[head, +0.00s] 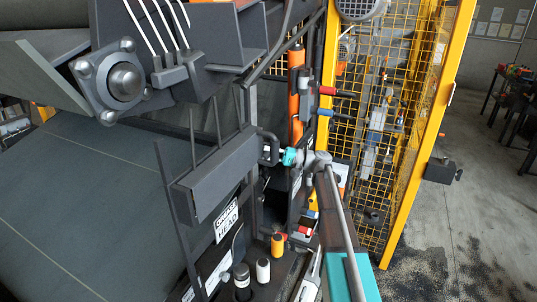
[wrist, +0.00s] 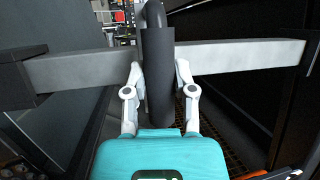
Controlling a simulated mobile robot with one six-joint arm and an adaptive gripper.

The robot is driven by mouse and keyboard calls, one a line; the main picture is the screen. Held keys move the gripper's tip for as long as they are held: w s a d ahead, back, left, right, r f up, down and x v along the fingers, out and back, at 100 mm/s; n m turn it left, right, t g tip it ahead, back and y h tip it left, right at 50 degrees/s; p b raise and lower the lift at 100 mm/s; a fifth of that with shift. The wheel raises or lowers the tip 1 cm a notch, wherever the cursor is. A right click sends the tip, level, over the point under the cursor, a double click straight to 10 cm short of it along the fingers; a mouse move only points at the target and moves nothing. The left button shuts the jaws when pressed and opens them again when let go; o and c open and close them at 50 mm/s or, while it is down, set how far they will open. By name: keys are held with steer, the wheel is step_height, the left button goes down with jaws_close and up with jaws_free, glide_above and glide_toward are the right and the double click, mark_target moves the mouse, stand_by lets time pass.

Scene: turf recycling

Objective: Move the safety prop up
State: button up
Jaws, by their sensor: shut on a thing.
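The safety prop appears to be the grey bar with a dark handle. In the wrist view the bar (wrist: 240,56) crosses the picture from left to right. Its thick black handle (wrist: 158,85) stands upright in front of the bar and curves at the top. My gripper (wrist: 160,76) has one pale finger on each side of the handle and is shut on it. In the head view the dark handle (head: 268,134) shows at the end of my arm, with my gripper (head: 271,154) at it. The fingertip contact is small there, and the bar is hard to make out.
A yellow mesh guard (head: 385,120) stands to the right of my arm. An orange cylinder (head: 297,80) rises behind the gripper. A dark box-shaped housing (head: 218,172) is close at left. Several small bottles (head: 263,270) stand below. Open floor (head: 490,220) lies at far right.

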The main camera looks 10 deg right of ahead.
jaws_close()
steer(key=shift+r, duration=0.1)
step_height(320, 180, up, 6)
steer(key=p, duration=0.6)
steer(key=shift+r+p, duration=0.25)
steer(key=shift+p, duration=0.05)
steer(key=shift+w, duration=0.15)
steer(key=o, duration=0.8)
jaws_free()
steer(key=shift+r, duration=0.1)
steer(key=shift+f, duration=0.35)
